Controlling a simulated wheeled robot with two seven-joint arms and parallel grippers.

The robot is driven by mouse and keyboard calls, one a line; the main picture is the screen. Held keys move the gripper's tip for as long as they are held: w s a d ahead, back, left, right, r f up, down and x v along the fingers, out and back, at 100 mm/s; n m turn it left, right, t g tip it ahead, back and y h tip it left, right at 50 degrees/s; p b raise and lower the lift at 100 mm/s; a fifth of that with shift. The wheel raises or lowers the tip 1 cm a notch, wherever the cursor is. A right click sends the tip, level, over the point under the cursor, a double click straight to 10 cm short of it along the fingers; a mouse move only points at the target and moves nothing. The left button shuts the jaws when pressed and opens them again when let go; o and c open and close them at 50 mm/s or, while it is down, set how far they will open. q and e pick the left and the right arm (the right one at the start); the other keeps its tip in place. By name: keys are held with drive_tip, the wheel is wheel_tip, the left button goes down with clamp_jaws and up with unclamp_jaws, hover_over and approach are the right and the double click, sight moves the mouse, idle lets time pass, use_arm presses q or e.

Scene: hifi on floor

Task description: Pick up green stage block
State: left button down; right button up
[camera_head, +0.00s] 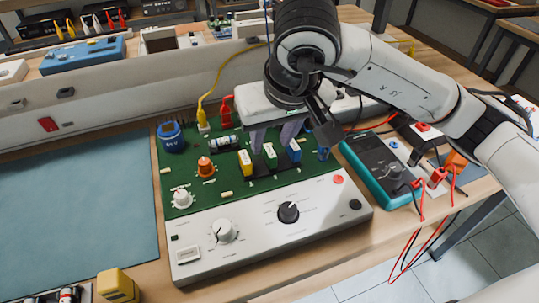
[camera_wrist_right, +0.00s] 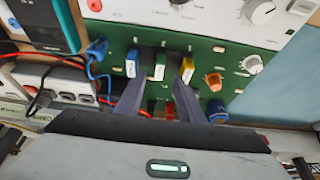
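The green stage block (camera_head: 270,156) stands upright on the green circuit board (camera_head: 225,178), between a yellow block (camera_head: 245,163) and a blue block (camera_head: 294,151). My right gripper (camera_head: 273,143) is open just behind and above it, its two fingers apart. In the right wrist view the green block (camera_wrist_right: 160,66) shows between the fingers of my right gripper (camera_wrist_right: 159,82), beside the blue block (camera_wrist_right: 132,62) and the yellow block (camera_wrist_right: 187,68). I cannot tell whether the fingers touch any block. My left gripper is not in view.
A grey control panel with a black knob (camera_head: 288,212) adjoins the board in front. A teal multimeter (camera_head: 378,170) with red leads stands at the right. Yellow and red plugs (camera_head: 227,112) rise behind the board. A blue mat (camera_head: 80,220) lies clear at the left.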

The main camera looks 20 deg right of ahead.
sight(270, 151)
drive_tip(key=x, duration=0.5)
drive_tip(key=shift+s+d+f, duration=0.1)
drive_tip(key=shift+f, duration=0.05)
drive_tip(key=shift+c, duration=0.4)
clamp_jaws()
